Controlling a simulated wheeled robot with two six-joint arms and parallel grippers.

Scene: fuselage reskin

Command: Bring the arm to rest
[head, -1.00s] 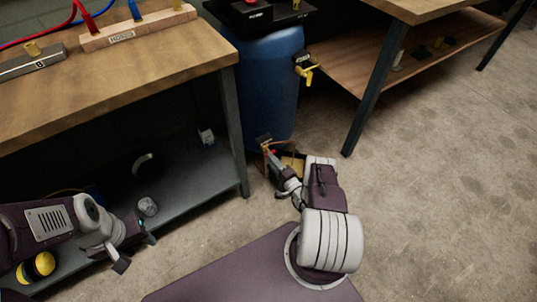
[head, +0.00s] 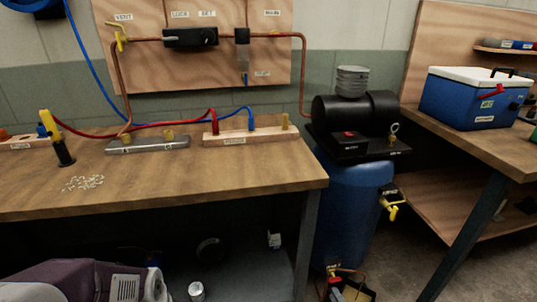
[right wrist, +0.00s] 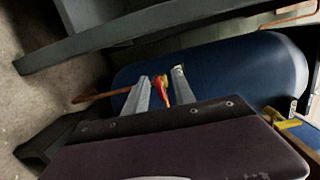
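A wooden workbench (head: 130,190) stands left of the tank, with a grey shelf (head: 255,268) below. Another bench (head: 480,145) with a blue cooler (head: 470,100) is at the right. A yellow-handled valve (head: 390,205) sticks out from the tank. Bare floor (head: 400,265) shows between tank and right bench.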

